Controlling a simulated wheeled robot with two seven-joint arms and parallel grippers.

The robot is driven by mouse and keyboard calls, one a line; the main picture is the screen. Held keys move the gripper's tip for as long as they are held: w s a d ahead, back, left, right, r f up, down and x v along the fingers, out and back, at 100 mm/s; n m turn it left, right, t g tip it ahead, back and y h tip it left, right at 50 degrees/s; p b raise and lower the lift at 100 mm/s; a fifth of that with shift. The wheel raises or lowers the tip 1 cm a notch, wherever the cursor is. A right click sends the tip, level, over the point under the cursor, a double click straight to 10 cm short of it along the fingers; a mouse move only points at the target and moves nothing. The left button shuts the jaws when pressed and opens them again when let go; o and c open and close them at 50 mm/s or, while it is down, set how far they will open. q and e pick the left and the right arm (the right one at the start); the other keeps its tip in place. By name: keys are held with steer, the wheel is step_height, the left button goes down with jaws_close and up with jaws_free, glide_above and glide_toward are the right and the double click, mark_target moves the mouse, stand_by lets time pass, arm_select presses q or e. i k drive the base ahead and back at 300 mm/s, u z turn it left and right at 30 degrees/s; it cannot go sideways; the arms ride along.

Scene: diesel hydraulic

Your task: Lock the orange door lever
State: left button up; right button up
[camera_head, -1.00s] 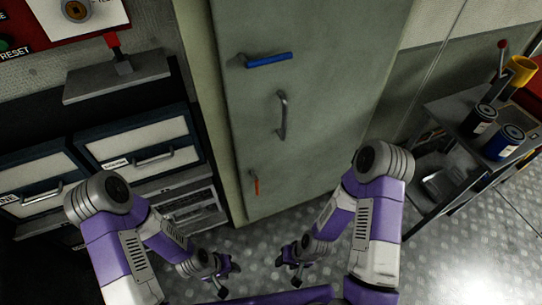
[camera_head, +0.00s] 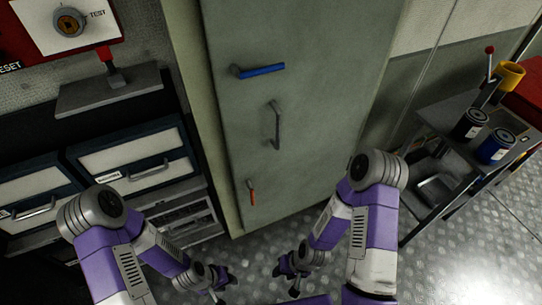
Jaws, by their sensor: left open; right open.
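The orange door lever (camera_head: 252,192) hangs low on the left side of the grey-green door (camera_head: 310,120), pointing almost straight down. A blue lever (camera_head: 260,71) sits near the top of the same door and lies about level. A grey metal handle (camera_head: 273,125) is between the two levers. My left gripper (camera_head: 221,284) is open and empty, low in front of the door and below the orange lever, apart from it. My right gripper (camera_head: 288,277) is open and empty, to the right of the left one, also below the lever and apart from the door.
A control panel with a red lever (camera_head: 107,62) on a grey shelf (camera_head: 115,92) and drawers (camera_head: 135,160) stand at the left. The patterned metal floor before the door is clear.

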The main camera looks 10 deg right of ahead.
mark_target(250, 186)
steer(key=u, duration=2.1)
steer(key=i, duration=0.65)
steer(key=z, duration=1.75)
